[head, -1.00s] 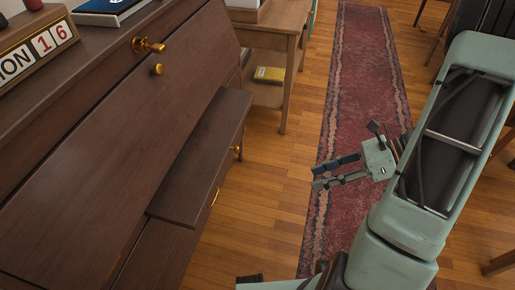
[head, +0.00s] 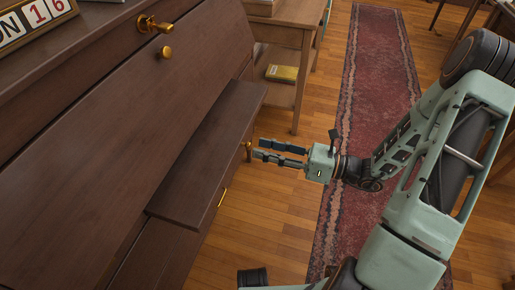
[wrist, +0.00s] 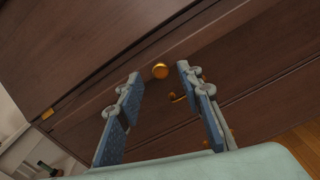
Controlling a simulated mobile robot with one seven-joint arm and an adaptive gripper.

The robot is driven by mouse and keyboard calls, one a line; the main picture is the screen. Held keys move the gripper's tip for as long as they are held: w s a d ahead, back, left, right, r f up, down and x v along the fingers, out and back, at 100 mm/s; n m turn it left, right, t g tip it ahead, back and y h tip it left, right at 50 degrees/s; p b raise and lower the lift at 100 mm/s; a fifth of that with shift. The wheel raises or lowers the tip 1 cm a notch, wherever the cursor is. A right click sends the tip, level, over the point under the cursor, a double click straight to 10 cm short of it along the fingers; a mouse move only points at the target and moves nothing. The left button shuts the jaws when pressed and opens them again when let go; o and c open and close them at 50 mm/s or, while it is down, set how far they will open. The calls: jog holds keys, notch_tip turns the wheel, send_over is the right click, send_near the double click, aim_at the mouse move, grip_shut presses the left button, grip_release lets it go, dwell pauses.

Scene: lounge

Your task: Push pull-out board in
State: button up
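The pull-out board (head: 205,150) is a dark brown panel sticking out of the desk's sloped front, left of my gripper in the head view. A small gold knob (head: 248,146) shows close to its outer side; I cannot tell which part carries it. My gripper (head: 257,150) is open and empty, fingers pointing left at the knob and the board's far end. In the wrist view, a gold knob (wrist: 160,71) on a brown wooden front appears between the parted fingertips, seemingly ahead of them. I cannot tell whether a finger touches anything.
The desk (head: 95,130) fills the left side, with a gold key and knob above the board and a gold drawer handle (head: 222,197) below. A wooden side table (head: 300,38) holds a yellow book on its lower shelf. Wooden floor and a red runner (head: 385,70) lie to the right.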

jog(key=shift+x, duration=1.3)
grip_shut()
